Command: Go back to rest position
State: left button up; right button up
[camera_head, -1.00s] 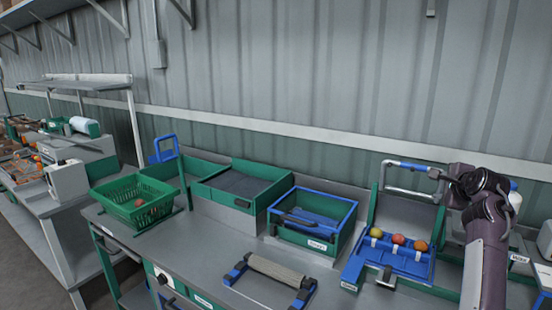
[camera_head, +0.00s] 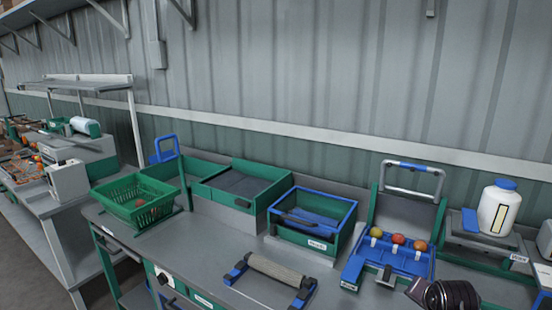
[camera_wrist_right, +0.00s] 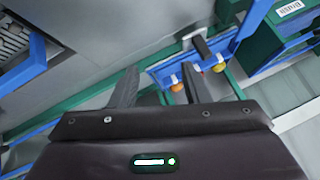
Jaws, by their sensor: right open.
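My right gripper (camera_wrist_right: 160,82) is open in the right wrist view, its two dark fingers apart with nothing between them. The blue tray (camera_wrist_right: 160,72) with tomatoes shows beyond the fingers, apart from them. My left gripper is in neither view.
A white bottle (camera_head: 497,210) stands right. A blue-green bin (camera_head: 318,242), roller frame (camera_head: 270,268) and green basket (camera_head: 135,214) are left. Bare bench (camera_head: 205,258) lies between.

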jog(key=s+a+f+n+g+y, duration=0.15)
jog(key=s+a+n, duration=0.3)
jog(key=s, duration=0.45)
jog(key=s+a+f+n+g, duration=0.1)
jog(key=s+a+f+n, duration=0.15)
jog(key=s+a, duration=0.5)
jog(key=s+a+f+n+g+y, duration=0.15)
jog(key=s+a+n, duration=0.25)
jog(key=s, duration=0.7)
notch_tip(320, 180, down, 30)
jog(key=s+g, duration=0.2)
jog(key=s+d+f, duration=0.2)
jog(key=s+f, duration=0.7)
jog(key=s+d+f, duration=0.1)
jog(key=s+f, duration=0.9)
jog(key=shift+s+d+n+g+h, duration=0.15)
jog(key=shift+d+n+g+h, duration=0.25)
